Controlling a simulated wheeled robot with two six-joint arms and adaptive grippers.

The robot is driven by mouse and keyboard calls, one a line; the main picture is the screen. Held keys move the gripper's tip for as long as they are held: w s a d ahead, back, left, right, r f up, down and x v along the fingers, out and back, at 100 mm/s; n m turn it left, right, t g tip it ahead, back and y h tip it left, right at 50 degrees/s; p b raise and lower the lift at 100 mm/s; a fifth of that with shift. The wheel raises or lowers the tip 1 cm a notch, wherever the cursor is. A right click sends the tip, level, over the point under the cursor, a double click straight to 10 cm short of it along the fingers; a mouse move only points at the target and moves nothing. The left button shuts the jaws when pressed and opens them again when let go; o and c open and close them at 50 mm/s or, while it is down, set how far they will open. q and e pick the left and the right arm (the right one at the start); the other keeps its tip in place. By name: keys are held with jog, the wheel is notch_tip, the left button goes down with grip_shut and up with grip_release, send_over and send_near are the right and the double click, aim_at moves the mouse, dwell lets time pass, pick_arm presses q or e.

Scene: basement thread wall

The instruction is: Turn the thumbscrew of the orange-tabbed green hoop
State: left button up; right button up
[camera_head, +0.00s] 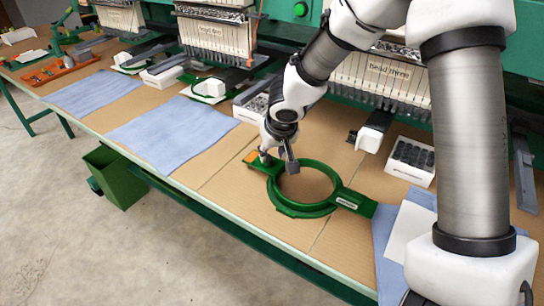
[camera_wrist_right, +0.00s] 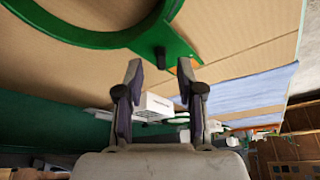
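The green hoop (camera_head: 333,205) lies flat on the tan table, its ring around bare table. Its orange tab (camera_head: 250,157) is on the left arm of the hoop, away from the white-labelled right arm. My right gripper (camera_head: 278,161) is over the ring's left edge, beside the tab. In the right wrist view the gripper (camera_wrist_right: 160,70) is open, its two dark fingers apart. A small dark upright piece, seemingly the thumbscrew (camera_wrist_right: 161,57), appears between the fingertips against the green arm; contact cannot be told. In the head view the gripper hides it. My left gripper is out of view.
Blue cloths (camera_head: 172,133) lie to the left, and a white sheet (camera_head: 408,232) on blue cloth lies to the right. A white box with dark round contents (camera_head: 411,161) and embroidery machine heads (camera_head: 388,82) stand behind. A green bin (camera_head: 116,177) is below the front edge.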

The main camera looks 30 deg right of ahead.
aim_at(270, 157)
jog(key=x, duration=0.3)
jog(key=shift+w+d+f, duration=0.1)
jog(key=shift+w, duration=0.35)
jog(key=shift+s+r, duration=0.2)
jog(key=shift+r, duration=0.05)
jog(key=shift+s+r, duration=0.1)
jog(key=shift+c, duration=0.7)
grip_shut()
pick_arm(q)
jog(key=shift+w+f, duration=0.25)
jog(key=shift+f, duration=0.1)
